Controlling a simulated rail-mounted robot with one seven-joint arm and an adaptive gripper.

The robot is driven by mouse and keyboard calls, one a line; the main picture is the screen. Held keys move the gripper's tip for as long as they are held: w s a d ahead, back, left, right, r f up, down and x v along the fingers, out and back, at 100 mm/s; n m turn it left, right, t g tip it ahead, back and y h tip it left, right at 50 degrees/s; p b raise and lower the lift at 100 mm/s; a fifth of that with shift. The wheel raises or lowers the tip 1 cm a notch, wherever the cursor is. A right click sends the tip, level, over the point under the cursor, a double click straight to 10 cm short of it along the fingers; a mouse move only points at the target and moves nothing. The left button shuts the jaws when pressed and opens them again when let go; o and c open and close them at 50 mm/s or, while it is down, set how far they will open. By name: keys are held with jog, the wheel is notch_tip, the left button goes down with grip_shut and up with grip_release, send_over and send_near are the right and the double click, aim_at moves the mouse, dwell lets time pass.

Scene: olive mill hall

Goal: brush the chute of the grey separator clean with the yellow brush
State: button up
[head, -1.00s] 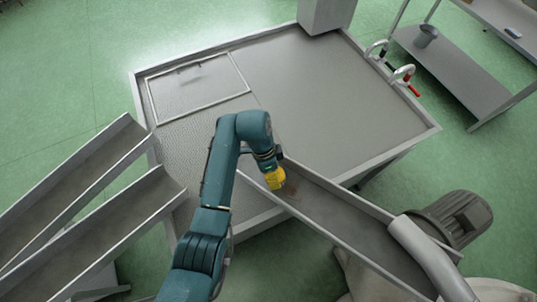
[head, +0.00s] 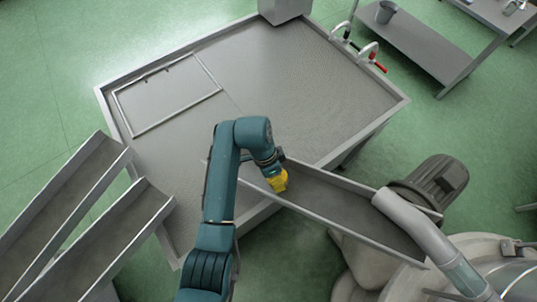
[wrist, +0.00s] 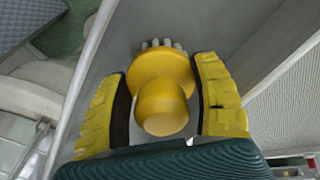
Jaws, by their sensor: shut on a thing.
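My gripper (head: 277,183) is over the upper part of a long grey metal chute (head: 345,212), between its side walls. In the wrist view, its two yellow, black-padded fingers stand on either side of the yellow brush (wrist: 163,105) and are shut on it. The brush has a round knob and a wider head, with pale bristles (wrist: 163,43) showing at the far side. The bristles are at the chute floor (wrist: 200,25); I cannot tell whether they touch it. The chute slopes between the large table and the grey separator (head: 490,252) at lower right.
A thick grey pipe (head: 425,235) crosses the chute's far end, beside a motor (head: 435,183). A wide metal table (head: 300,85) lies behind my arm. Two more troughs (head: 90,235) stand at left. A shelf with a grey cup (head: 386,12) is at top right.

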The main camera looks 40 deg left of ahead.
jog(key=shift+w+d+r, duration=0.1)
jog(key=shift+d+r, duration=0.1)
jog(key=shift+d, duration=0.5)
jog(key=shift+w+d+r, duration=0.15)
jog(key=shift+d+r, duration=0.1)
jog(key=shift+d, duration=0.4)
jog(key=shift+w+d+r, duration=0.1)
jog(key=shift+d+r, duration=0.1)
jog(key=shift+d, duration=0.5)
jog(key=shift+v, duration=3.05)
jog(key=shift+v, duration=1.5)
jog(key=shift+f, duration=0.15)
jog(key=shift+s+d+f+b, duration=0.25)
jog(key=shift+d+f, duration=0.1)
jog(key=shift+f, duration=0.8)
jog(key=shift+s+d+f+b, duration=0.2)
jog(key=shift+s+d+f, duration=0.1)
jog(key=shift+f, duration=0.8)
jog(key=shift+s+d+f+b, duration=0.15)
jog(key=shift+d+f+b, duration=0.15)
jog(key=shift+f, duration=0.85)
